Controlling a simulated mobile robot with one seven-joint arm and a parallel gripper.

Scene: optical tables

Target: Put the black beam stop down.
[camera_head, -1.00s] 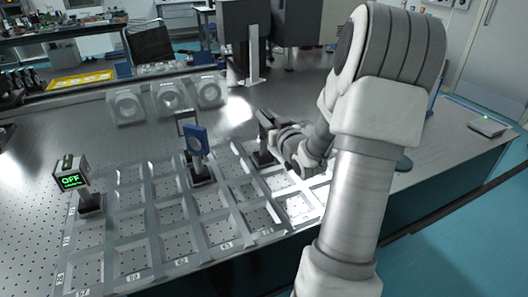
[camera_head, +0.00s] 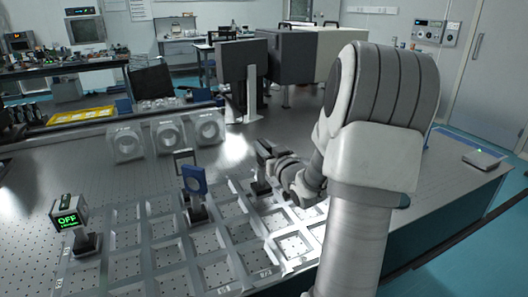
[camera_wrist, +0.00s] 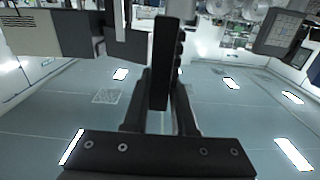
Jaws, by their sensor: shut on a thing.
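The black beam stop (camera_head: 262,149) is upright at the far end of my arm in the head view, above the right part of the compartment grid. Its dark base (camera_head: 260,188) is low, at the grid; I cannot tell whether it touches the table. My gripper (camera_wrist: 160,105) is shut on the beam stop in the wrist view, where it shows as a dark upright bar (camera_wrist: 162,65) between the fingers. In the head view my wrist hides part of the hold.
A blue-framed optic (camera_head: 194,180) on a post stands left of the beam stop, with a dark-framed plate (camera_head: 184,159) behind it. A meter reading OFF (camera_head: 68,220) stands at left. Several front compartments are empty.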

